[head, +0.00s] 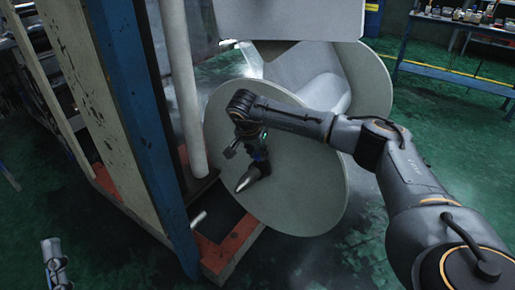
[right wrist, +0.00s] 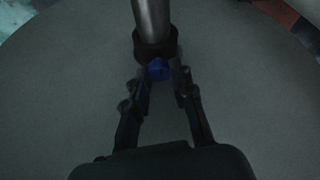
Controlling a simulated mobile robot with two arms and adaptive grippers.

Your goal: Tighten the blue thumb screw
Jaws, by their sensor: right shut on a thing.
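The blue thumb screw (right wrist: 159,69) sits against a black collar (right wrist: 156,47) around a metal shaft (right wrist: 151,18) in the right wrist view. My right gripper (right wrist: 162,72) is shut on the screw, with one finger on each side of it. The screw is mostly hidden there by the gripper. Part of my left gripper (head: 53,255) shows at the lower left, too small to tell its jaws.
A blue upright (head: 138,120) and a pale post (head: 182,90) stand left of the disc. Another large grey disc (head: 368,80) is behind it. A workbench (head: 440,70) with small items is at the back right. Green floor (head: 345,262) is open below.

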